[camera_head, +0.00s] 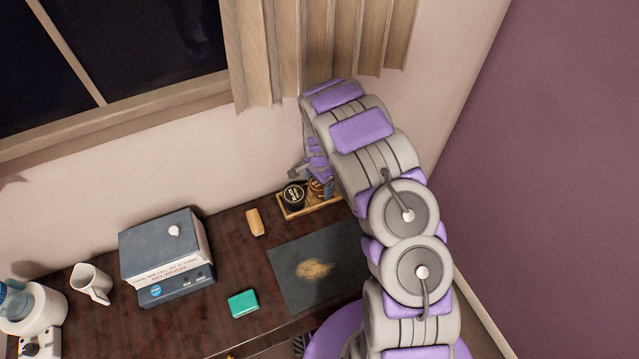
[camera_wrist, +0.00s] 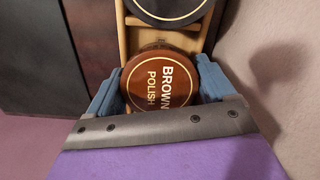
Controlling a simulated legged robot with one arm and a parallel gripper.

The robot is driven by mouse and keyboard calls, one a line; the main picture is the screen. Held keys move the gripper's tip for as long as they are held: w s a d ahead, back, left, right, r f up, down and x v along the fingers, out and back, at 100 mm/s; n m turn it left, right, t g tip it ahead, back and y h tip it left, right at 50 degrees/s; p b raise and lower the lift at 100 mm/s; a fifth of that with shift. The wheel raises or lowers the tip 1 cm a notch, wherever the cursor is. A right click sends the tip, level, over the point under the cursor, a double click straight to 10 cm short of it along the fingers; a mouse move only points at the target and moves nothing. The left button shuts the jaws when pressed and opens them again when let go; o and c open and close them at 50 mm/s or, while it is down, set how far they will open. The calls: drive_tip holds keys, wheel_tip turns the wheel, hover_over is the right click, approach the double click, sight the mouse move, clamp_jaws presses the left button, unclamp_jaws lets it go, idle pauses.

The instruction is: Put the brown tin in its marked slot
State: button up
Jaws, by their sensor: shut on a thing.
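The brown tin (camera_wrist: 160,80) has a round brown lid reading "BROWN POLISH" and sits between the blue fingers of my gripper (camera_wrist: 157,88) in the wrist view. My gripper is shut on it. The tin is over or in the end of a narrow wooden tray (camera_wrist: 122,32), beside a black tin (camera_wrist: 170,5). I cannot tell whether it touches the tray's floor. In the head view the tray (camera_head: 308,212) is at the back right of the desk, the black tin (camera_head: 293,195) in its left part. The brown tin (camera_head: 317,187) is partly hidden by my gripper (camera_head: 322,180). No slot marking shows.
A dark mat (camera_head: 300,285) with a tan smear lies in front of the tray. The wall and curtain (camera_head: 310,50) are close behind.

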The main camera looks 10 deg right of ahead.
drive_tip(key=o, duration=1.4)
drive_tip(key=shift+s+a+f, duration=0.1)
drive_tip(key=shift+a+f, duration=0.15)
drive_tip(key=shift+a, duration=0.1)
drive_tip(key=shift+o, duration=1.3)
drive_tip(key=shift+a, duration=0.3)
drive_tip(key=shift+d+r, duration=0.15)
drive_tip(key=shift+d, duration=0.3)
drive_tip(key=shift+w+d+r, duration=0.2)
drive_tip(key=shift+r, duration=0.35)
drive_tip(key=s+d+r+n+p, duration=0.1)
drive_tip(key=s+r, duration=0.3)
drive_tip(key=r, duration=0.7)
drive_tip(key=s+r+n+p, duration=0.15)
drive_tip(key=s+r, duration=0.25)
drive_tip(key=r, duration=0.7)
drive_tip(key=s+r+n, duration=0.3)
drive_tip(key=s+r, duration=0.1)
drive_tip(key=s, duration=0.7)
drive_tip(key=s+r+n+g, duration=0.1)
drive_tip(key=s+r+n, duration=0.2)
drive_tip(key=s, duration=0.8)
drive_tip(key=s+a+r+n+g, duration=0.1)
drive_tip(key=s+r+n, duration=0.3)
drive_tip(key=s, duration=0.7)
drive_tip(key=shift+r, duration=0.6)
